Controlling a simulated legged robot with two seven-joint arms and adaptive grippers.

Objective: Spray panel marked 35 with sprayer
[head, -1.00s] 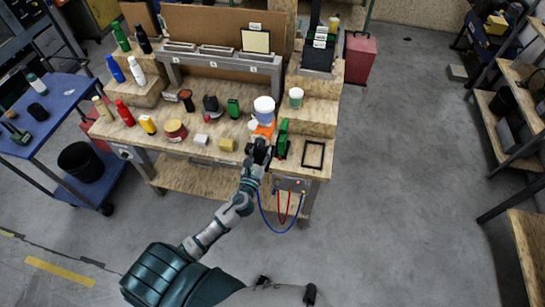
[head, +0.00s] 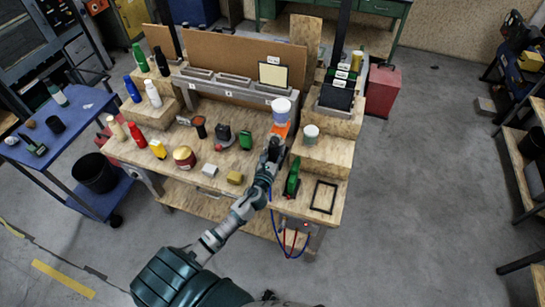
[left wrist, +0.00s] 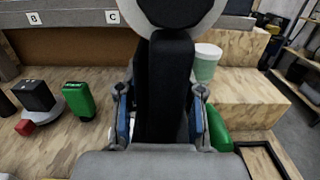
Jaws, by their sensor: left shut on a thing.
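The sprayer (head: 281,112) has a white and blue cup on an orange body. My left gripper (head: 273,152) is shut on it above the workbench, in front of the stepped blocks. In the left wrist view the fingers (left wrist: 162,118) close around its black handle (left wrist: 165,85), with a white round rim above. A cream panel (head: 273,76) with a small label stands on the grey rack at the back. Dark panels (head: 336,97) with several white labels lean on the right steps. I cannot read 35 on any label. My right gripper is out of view.
A pale green cup (head: 310,134) stands on the lower step.

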